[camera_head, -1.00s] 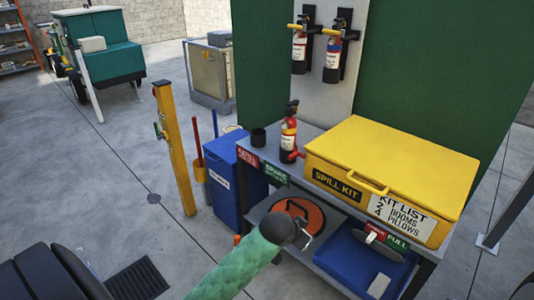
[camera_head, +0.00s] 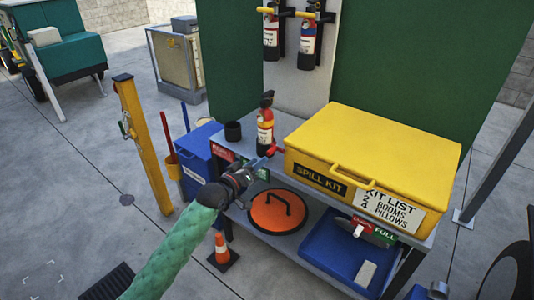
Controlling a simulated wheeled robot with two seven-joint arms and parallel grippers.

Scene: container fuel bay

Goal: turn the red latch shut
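A small red piece (camera_head: 277,149), which looks like the latch, sits at the left end of the yellow spill kit box (camera_head: 375,145), beside the standing fire extinguisher. Its exact turn is too small to tell. My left arm reaches in from the bottom in a green sleeve. My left gripper (camera_head: 258,165) is in front of the shelf's top edge, with its fingertips close to the red piece. I cannot tell whether they touch it or whether the fingers are open. My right gripper is not in view.
A small fire extinguisher (camera_head: 265,128) and a dark cup (camera_head: 233,131) stand left of the box. Below are an orange lid (camera_head: 277,212) and a blue tray (camera_head: 345,256). A yellow post (camera_head: 143,145), blue bin (camera_head: 199,160) and orange cone (camera_head: 222,250) stand left.

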